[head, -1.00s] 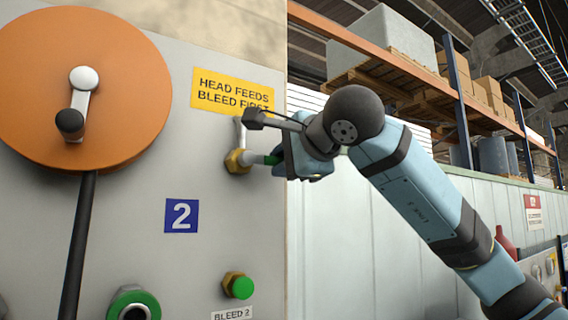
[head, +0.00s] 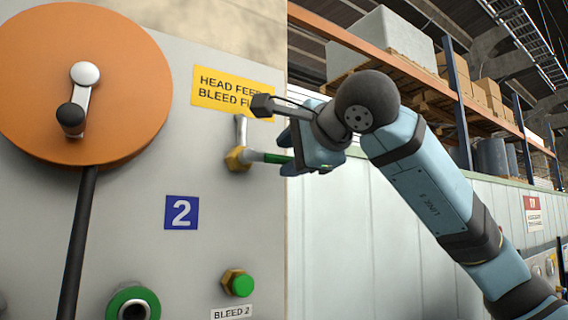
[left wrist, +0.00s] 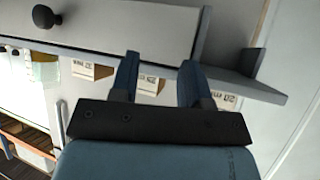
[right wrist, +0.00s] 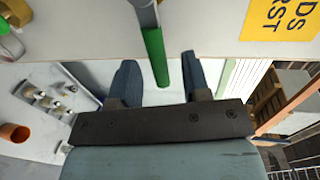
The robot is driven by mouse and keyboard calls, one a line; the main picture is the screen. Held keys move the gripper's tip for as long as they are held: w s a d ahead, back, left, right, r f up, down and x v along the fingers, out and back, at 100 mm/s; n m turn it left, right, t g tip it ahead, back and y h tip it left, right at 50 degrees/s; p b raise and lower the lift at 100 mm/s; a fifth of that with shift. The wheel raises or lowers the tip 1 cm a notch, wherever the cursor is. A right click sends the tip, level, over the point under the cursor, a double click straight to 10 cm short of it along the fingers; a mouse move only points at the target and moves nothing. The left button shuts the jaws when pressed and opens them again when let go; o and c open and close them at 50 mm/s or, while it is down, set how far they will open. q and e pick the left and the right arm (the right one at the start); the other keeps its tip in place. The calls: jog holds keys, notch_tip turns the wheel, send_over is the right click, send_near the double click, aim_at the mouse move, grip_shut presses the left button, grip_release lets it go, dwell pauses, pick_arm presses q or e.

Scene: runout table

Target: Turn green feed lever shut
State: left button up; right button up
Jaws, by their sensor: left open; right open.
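The feed lever (head: 278,158) has a green grip on a grey stem. It points right, about level, from a brass fitting (head: 236,160) on the panel under the yellow sign. My right gripper (head: 297,153) is open at the lever's outer end and covers part of it in the head view. My left gripper (left wrist: 156,75) is open and empty in the left wrist view, outside the head view.
The left gripper faces a grey ledge (left wrist: 265,90) with labelled boxes.

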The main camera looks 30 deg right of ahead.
jog(key=a+b+v, duration=0.1)
jog(key=b+v, duration=0.1)
jog(key=v, duration=0.9)
jog(key=shift+s+d, duration=0.25)
jog(key=shift+d, duration=0.25)
